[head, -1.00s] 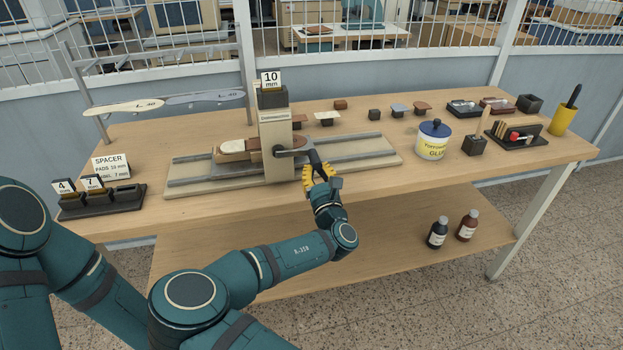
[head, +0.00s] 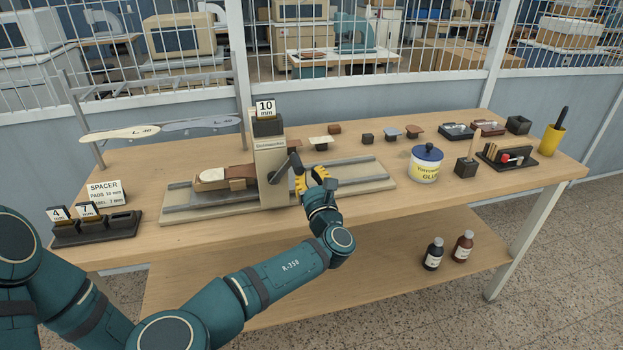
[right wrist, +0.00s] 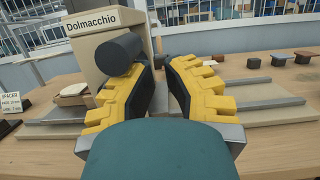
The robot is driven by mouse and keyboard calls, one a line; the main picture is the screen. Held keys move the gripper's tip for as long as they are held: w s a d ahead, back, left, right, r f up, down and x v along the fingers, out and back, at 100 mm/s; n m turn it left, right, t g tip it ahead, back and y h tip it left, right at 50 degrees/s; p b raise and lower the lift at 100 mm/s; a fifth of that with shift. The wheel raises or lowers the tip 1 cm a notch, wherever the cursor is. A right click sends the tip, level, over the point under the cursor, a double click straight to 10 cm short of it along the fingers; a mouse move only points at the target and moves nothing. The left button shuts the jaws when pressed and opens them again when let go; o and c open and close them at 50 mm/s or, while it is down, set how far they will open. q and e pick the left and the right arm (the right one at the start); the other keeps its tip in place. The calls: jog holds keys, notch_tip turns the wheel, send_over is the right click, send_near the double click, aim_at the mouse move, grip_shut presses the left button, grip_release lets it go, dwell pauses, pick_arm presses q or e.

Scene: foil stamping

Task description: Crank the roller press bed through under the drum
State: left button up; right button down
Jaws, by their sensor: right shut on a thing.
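The roller press has a beige tower (head: 268,168) with a 10 mm card on top; it also shows in the right wrist view (right wrist: 105,55). Its bed, a pale plate with grey rails (head: 350,177), runs left and right through the tower. A block with a tan and brown piece (head: 226,178) sits on the left of the tower, its right end by the tower. A dark crank (head: 285,169) slants up to the right on the tower's front. My left gripper is out of view.
Spacer blocks marked 4 and 7 (head: 75,222) stand front left. A glue pot (head: 426,164), a dark holder (head: 465,168) and a yellow cup (head: 551,139) stand to the right. Several small pads lie behind the bed. Two bottles (head: 448,252) are on the lower shelf.

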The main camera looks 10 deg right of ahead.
jog(key=shift+d+r, duration=0.1)
jog(key=shift+r, duration=0.4)
jog(key=shift+d+f, duration=0.1)
